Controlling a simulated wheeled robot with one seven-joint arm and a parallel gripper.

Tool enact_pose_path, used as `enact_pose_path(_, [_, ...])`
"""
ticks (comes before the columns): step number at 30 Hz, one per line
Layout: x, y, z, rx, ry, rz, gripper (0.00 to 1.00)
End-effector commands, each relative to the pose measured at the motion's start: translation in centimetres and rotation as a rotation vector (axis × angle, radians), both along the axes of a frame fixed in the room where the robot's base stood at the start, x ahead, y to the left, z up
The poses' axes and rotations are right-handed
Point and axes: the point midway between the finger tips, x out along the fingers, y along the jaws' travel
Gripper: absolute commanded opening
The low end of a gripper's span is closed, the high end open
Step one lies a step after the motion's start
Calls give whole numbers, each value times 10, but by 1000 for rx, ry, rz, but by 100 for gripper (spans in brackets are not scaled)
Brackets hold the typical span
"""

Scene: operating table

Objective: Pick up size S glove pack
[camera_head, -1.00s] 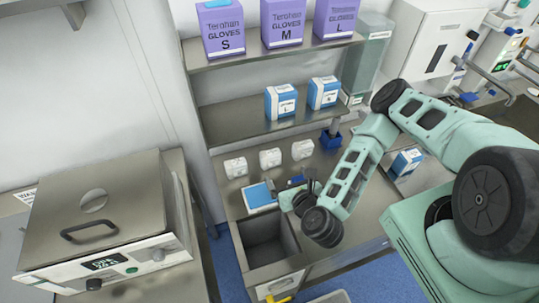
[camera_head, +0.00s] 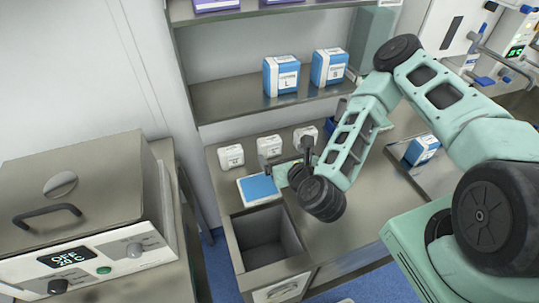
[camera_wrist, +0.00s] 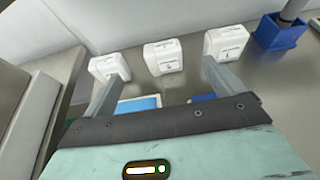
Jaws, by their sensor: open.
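Three small white packs stand in a row on the steel counter: left (camera_head: 231,156), middle (camera_head: 269,147) and right (camera_head: 305,135). They also show in the wrist view, left (camera_wrist: 110,67), middle (camera_wrist: 163,56) and right (camera_wrist: 227,43). Their size print is too small to read. My gripper (camera_head: 288,160) is open and empty in front of the row. In the wrist view my gripper (camera_wrist: 162,72) has its fingers spread, the middle pack lying beyond the gap between them. Purple glove boxes (camera_head: 216,5) on the top shelf show only their lower edges.
Blue-and-white boxes, one marked L (camera_head: 282,77) and one beside it (camera_head: 329,68), stand on the middle shelf. A blue-and-white flat pad (camera_head: 258,189) lies on the counter before the packs. An open steel basin (camera_head: 265,240) is below it. A blue holder (camera_wrist: 281,33) stands at right.

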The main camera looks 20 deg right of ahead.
Motion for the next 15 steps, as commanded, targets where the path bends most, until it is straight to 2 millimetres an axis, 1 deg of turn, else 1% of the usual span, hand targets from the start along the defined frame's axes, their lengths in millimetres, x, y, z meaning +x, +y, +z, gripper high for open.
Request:
enact_pose_path(1, [9, -1, -6, -1, -6, -2, 94])
enact_pose_path(3, [23, -1, -11, -3, -6, -3, 94])
enact_pose_path(6, [42, -1, -18, -2, -5, -1, 94])
enact_pose_path(9, [56, 0, -24, -2, -3, -1, 94])
enact_pose_path(12, [65, 0, -28, -1, -2, -1, 94])
enact_pose_path(15, [69, 0, -29, -1, -1, 0, 94])
